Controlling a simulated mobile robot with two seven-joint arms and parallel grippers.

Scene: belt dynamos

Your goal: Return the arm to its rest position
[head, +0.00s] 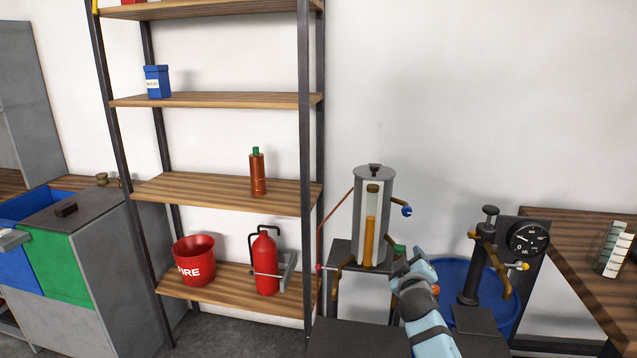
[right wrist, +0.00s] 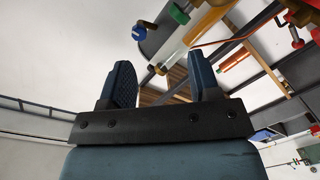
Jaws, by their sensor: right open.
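My right arm (head: 430,335) reaches up from the bottom of the head view, in front of the tall cylinder apparatus. Its far end overlaps the apparatus's lower right side in the picture; I cannot tell whether it touches. In the right wrist view my right gripper (right wrist: 161,70) is open, its two dark fingers spread wide with nothing held between them. The apparatus (head: 375,178) is a grey cylinder with an amber sight tube, and shows tilted behind the fingers in the wrist view. My left gripper is not in view.
A dial gauge (head: 527,239) and pump post (head: 487,250) stand right of my arm, before a blue drum (head: 505,318). A wooden table (head: 570,250) is further right. A shelf rack (head: 225,190) holds a fire bucket (head: 195,260) and red extinguisher (head: 265,262). The upper wall is bare.

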